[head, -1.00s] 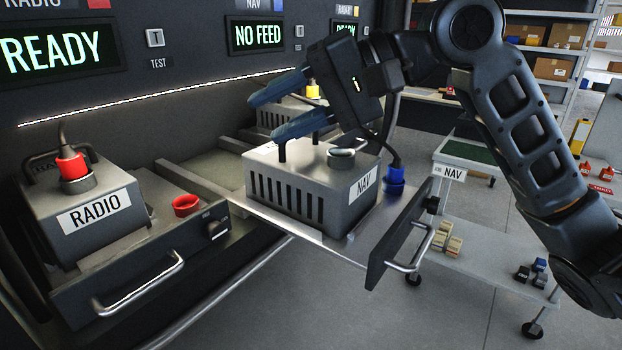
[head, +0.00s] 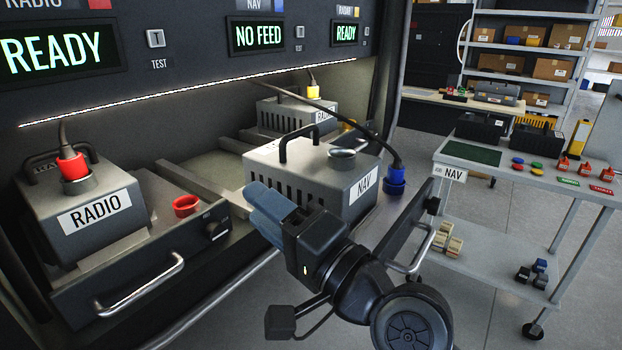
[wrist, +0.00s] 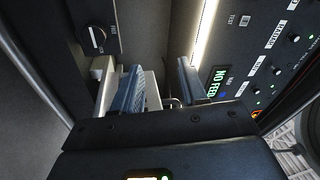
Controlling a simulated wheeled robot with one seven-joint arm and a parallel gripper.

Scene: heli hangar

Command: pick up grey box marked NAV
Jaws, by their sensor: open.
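The grey box marked NAV (head: 362,190) sits on its pulled-out tray in the head view, upright, with dark vent slots in its front. A black handle (head: 297,138) and an empty round socket (head: 343,153) are on its top. A blue plug (head: 396,180) on a black cable stands at the box's right side. My gripper (head: 262,207) is open and empty, low in front of the box's slotted side, and hides part of it. In the wrist view my two blue fingers (wrist: 160,82) are apart, with a pale surface partly between them; I cannot tell whether they touch it.
The RADIO box (head: 100,215) with a red plug stands left in its drawer. Another grey box with a yellow plug (head: 313,91) is behind. The NAV display (head: 257,36) reads NO FEED. A cart (head: 520,175) labelled NAV stands right. Bare floor lies between.

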